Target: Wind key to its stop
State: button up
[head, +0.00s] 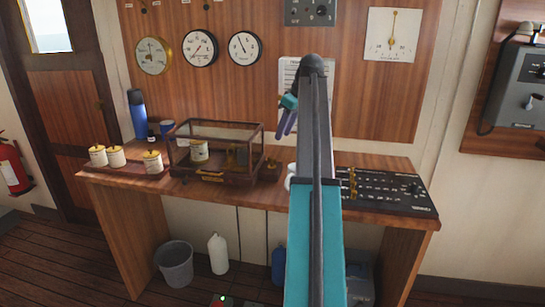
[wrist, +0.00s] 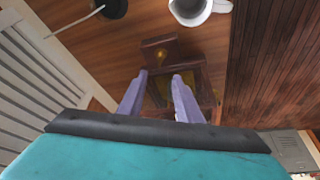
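A small brass piece on a wooden block (head: 271,169) stands on the desk, just right of a wood-framed glass case (head: 213,175). In the wrist view the brass piece (wrist: 161,54) shows on its block, beyond my fingertips. I cannot tell whether it is the winding key, and no other key is clear. My gripper (head: 284,132) hangs above the desk at the right of the case, fingers pointing down. In the wrist view my gripper (wrist: 159,76) is open, nothing between its fingers. Below them is a dark wooden frame with brass (wrist: 207,92), partly hidden by the fingers.
A white mug (wrist: 196,10) stands close to the block. Right on the desk is a black control panel (head: 385,192). Left of the case are several brass-topped white jars (head: 116,157) and a blue flask (head: 137,115). Gauges (head: 200,49) hang on the wall behind.

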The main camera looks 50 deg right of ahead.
aim_at(272, 162)
jog(key=x, duration=1.2)
jog(key=shift+f, duration=0.25)
grip_shut()
